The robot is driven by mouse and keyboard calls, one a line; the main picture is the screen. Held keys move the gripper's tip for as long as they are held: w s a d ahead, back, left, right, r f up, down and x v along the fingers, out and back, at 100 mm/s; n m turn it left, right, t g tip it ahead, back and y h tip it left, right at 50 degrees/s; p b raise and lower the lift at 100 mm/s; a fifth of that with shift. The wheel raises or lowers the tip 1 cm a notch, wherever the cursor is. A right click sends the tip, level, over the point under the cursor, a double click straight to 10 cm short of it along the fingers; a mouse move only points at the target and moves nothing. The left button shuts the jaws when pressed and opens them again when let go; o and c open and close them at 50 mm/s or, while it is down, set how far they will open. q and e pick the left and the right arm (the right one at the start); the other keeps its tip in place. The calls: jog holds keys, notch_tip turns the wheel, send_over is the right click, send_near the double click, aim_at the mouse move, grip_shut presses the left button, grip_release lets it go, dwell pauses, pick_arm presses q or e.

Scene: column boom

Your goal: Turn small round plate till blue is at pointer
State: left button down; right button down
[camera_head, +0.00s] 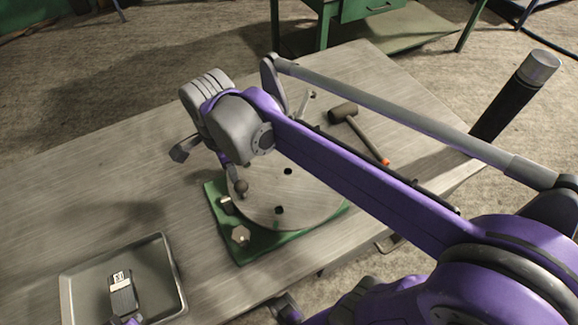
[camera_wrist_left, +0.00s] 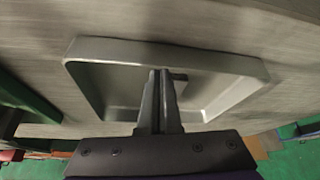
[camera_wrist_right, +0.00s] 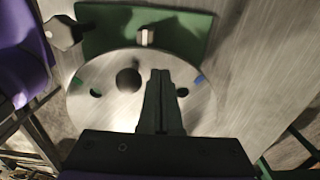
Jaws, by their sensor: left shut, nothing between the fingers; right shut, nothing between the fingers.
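The round grey metal plate (camera_head: 290,205) lies on a green base (camera_head: 245,255); both also show in the right wrist view. There the plate (camera_wrist_right: 110,115) has a blue mark (camera_wrist_right: 199,79) at its right rim, a green mark (camera_wrist_right: 78,81) at its left, holes and a dark ball knob (camera_wrist_right: 128,80). A pale block (camera_wrist_right: 145,37), seemingly the pointer, sits on the base at the plate's top edge. Blue is well right of it. My right gripper (camera_wrist_right: 160,73) is shut and empty over the plate, between knob and blue mark. My left gripper (camera_wrist_left: 160,73) is shut and empty over a grey tray.
The tray (camera_head: 68,290) stands at the table's lower left; a dark labelled item (camera_head: 122,297) shows in it. The table's left is clear.

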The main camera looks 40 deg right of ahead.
aim_at(238, 185)
jog(key=shift+s, duration=0.1)
pick_arm(q)
jog(key=shift+r, duration=0.2)
pick_arm(e)
jog(key=shift+s+a, duration=0.35)
jog(key=shift+s, duration=0.4)
pick_arm(q)
jog(key=shift+w+r+p, duration=0.1)
jog(key=shift+r+p, duration=0.15)
jog(key=shift+p, duration=0.1)
pick_arm(e)
jog(key=shift+s+a, duration=0.15)
jog(key=shift+s, duration=0.8)
pick_arm(q)
jog(key=shift+w+r, duration=0.1)
jog(key=shift+r, duration=0.2)
pick_arm(e)
jog(key=shift+s+a, duration=0.1)
jog(key=shift+s, duration=0.7)
pick_arm(q)
jog(key=shift+p, duration=0.3)
pick_arm(e)
jog(key=shift+s, duration=0.15)
